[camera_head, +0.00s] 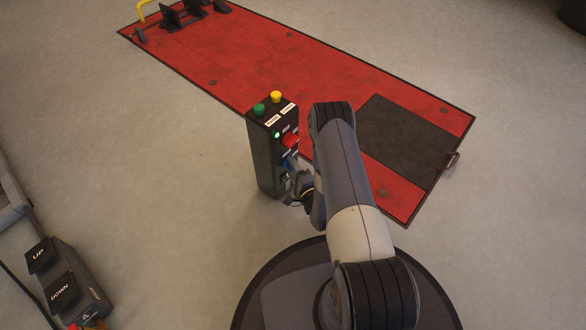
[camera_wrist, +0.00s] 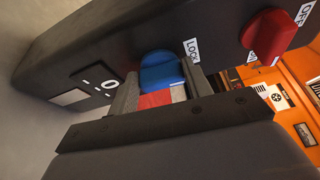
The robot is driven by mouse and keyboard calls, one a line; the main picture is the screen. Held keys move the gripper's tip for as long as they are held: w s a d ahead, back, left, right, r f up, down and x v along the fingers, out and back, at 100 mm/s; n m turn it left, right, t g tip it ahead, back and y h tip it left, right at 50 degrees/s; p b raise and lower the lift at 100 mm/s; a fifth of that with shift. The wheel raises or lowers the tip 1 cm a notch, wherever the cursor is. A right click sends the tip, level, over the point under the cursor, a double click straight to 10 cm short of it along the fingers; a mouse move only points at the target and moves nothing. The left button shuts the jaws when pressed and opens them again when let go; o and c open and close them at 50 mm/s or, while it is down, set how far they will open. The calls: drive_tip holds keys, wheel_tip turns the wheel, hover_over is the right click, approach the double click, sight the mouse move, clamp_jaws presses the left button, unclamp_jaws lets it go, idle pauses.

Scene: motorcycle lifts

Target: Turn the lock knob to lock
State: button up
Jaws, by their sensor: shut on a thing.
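The blue lock knob (camera_wrist: 160,70) sits on the face of a dark control box (camera_head: 264,165). In the wrist view it lies between the two fingers of my gripper (camera_wrist: 163,88), which is shut on it. A white LOCK label (camera_wrist: 192,50) is just right of the knob. In the head view my gripper (camera_head: 293,183) is at the lower front of the box, and only a little blue of the knob (camera_head: 287,160) shows; the arm and gripper hide part of it. The exact angle of the knob is hard to tell.
A red switch (camera_wrist: 270,30) with an OFF label sits beside the lock knob. Green (camera_head: 259,109) and yellow (camera_head: 276,97) buttons top the box. A red lift platform (camera_head: 290,62) lies behind. An UP/DOWN pedal unit (camera_head: 75,285) is at lower left. Floor left of the box is clear.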

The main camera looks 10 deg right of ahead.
drive_tip(key=shift+f+n, duration=0.1)
drive_tip(key=shift+n, duration=0.4)
drive_tip(key=o, duration=1)
